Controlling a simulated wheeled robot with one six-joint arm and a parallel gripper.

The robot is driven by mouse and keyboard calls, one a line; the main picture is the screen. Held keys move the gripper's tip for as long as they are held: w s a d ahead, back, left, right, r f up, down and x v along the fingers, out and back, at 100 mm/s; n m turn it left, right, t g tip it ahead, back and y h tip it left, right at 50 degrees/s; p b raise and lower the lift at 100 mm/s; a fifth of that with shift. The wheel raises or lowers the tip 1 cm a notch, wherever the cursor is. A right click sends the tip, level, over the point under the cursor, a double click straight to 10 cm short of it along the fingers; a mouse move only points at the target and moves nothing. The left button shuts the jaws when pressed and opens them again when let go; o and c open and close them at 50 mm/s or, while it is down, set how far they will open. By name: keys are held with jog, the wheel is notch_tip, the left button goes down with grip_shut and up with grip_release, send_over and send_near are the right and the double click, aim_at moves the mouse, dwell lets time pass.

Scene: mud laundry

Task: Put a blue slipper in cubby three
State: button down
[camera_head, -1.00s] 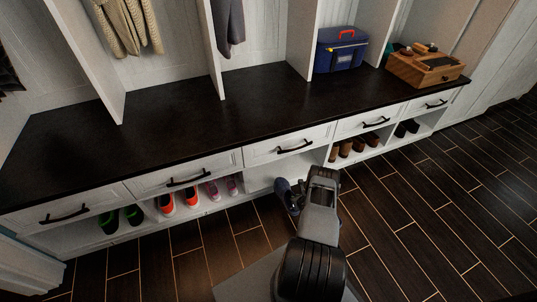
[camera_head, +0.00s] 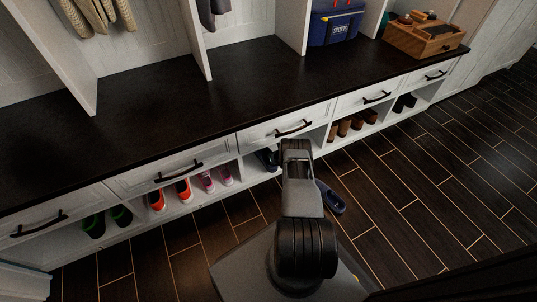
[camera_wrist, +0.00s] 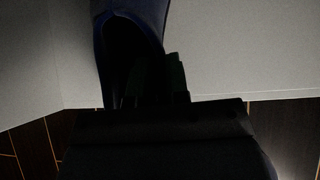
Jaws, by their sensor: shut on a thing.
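My gripper (camera_wrist: 150,88) is shut on a dark blue slipper (camera_wrist: 132,22), seen close up in the wrist view with its dark opening facing the camera. In the head view the held slipper (camera_head: 267,160) shows just left of my wrist, at the mouth of the middle cubby (camera_head: 250,163), under the third drawer. My arm hides much of it and the gripper's fingers. I cannot tell whether it touches the cubby floor. A second blue slipper (camera_head: 330,198) lies on the floor to the right of my arm.
The cubby to the left holds orange shoes (camera_head: 183,190) and pink shoes (camera_head: 207,181); green shoes (camera_head: 121,215) sit farther left. Brown shoes (camera_head: 344,127) and black shoes (camera_head: 405,102) fill cubbies to the right. The dark bench top (camera_head: 190,110) overhangs the drawers.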

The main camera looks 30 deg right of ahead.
aim_at(268, 150)
jog(key=shift+w+d+f+b, duration=0.1)
jog(key=shift+w+b, duration=0.4)
jog(key=shift+w, duration=0.45)
jog(key=w+b, duration=0.3)
jog(key=b, duration=0.1)
jog(key=shift+w+d+f, duration=0.15)
jog(key=shift+w+f, duration=0.05)
jog(key=shift+w, duration=0.2)
jog(key=shift+f+b, duration=0.45)
jog(key=shift+f, duration=0.1)
jog(key=c, duration=1.1)
grip_release()
